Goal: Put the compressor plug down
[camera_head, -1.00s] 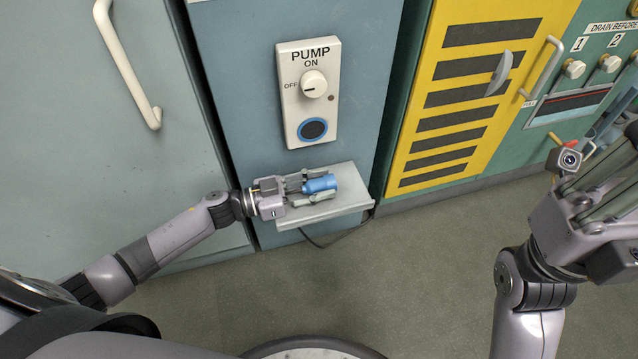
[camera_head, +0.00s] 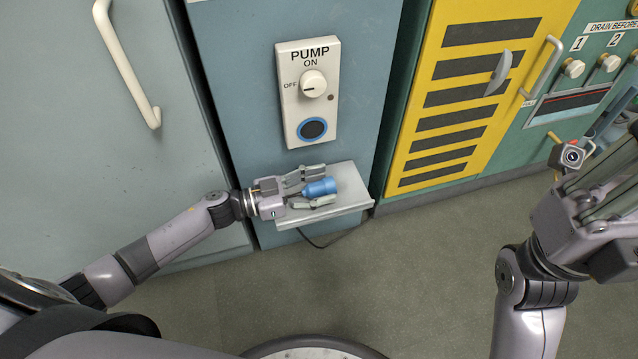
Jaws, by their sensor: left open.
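The blue compressor plug (camera_head: 321,187) lies on its side on the small grey shelf (camera_head: 350,204) under the pump panel. My left gripper (camera_head: 318,187) is open, with one finger on the far side of the plug and one on the near side. Gaps show between the fingers and the plug. The plug's left end reaches in between the fingers. My right gripper is at the right edge, cut off by the frame, and its fingertips cannot be made out clearly.
The pump panel (camera_head: 309,92) with an ON/OFF knob (camera_head: 313,84) and a blue-ringed socket (camera_head: 313,129) is on the wall above the shelf. A cable (camera_head: 318,243) hangs below the shelf. A yellow louvred door (camera_head: 460,90) stands to the right. The floor in front is clear.

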